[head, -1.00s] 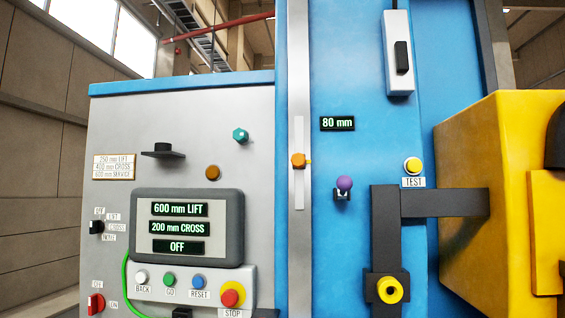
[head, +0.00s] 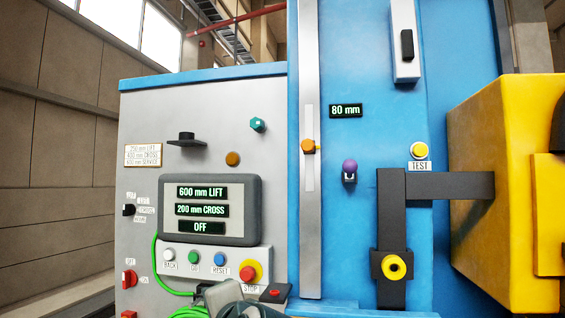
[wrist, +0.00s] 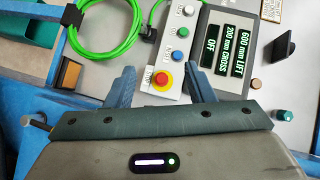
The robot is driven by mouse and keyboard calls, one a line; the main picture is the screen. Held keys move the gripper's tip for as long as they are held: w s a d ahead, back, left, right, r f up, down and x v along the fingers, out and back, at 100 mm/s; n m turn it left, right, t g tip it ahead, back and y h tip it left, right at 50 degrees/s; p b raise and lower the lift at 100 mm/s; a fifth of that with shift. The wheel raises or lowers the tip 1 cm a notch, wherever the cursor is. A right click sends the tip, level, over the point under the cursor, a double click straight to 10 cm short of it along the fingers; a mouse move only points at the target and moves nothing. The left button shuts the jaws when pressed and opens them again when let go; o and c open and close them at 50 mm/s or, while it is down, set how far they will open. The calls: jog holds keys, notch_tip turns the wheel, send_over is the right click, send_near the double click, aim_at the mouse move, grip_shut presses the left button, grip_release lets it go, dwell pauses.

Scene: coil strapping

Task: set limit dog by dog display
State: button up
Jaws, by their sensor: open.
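The orange limit dog (head: 308,146) sits on the vertical light rail (head: 309,180) of the blue column in the head view. The small dog display (head: 346,111) to its right reads 80 mm. My gripper shows in the wrist view with its two blue-grey fingers (wrist: 156,85) apart and nothing between them. It faces the control panel, with the red stop button (wrist: 162,82) beyond the gap between the fingers. In the head view only part of my arm shows at the bottom, below the panel; the fingertips cannot be made out there.
The grey cabinet carries a screen (head: 210,183) reading 600 mm LIFT, 200 mm CROSS and OFF. A purple knob (head: 350,166) and yellow TEST button (head: 420,150) are right of the rail. A large yellow block (head: 500,190) juts out at right. A green cable (wrist: 105,45) loops near the buttons.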

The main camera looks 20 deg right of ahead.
jog(key=w+d+r+m+t+h, duration=0.1)
jog(key=d+r+m+t+h, duration=0.25)
jog(key=r+m, duration=0.5)
jog(key=w+d+r+m+t+h, duration=0.1)
jog(key=d+r+m+t+h, duration=0.2)
jog(key=r+m, duration=0.6)
jog(key=m+g+h+p, duration=0.5)
jog(key=m+h, duration=0.6)
jog(key=m, duration=0.7)
send_near(307, 147)
jog(key=shift+y, duration=0.25)
jog(key=x, duration=1.1)
jog(key=shift+s+r, duration=0.1)
jog(key=shift+r, duration=0.05)
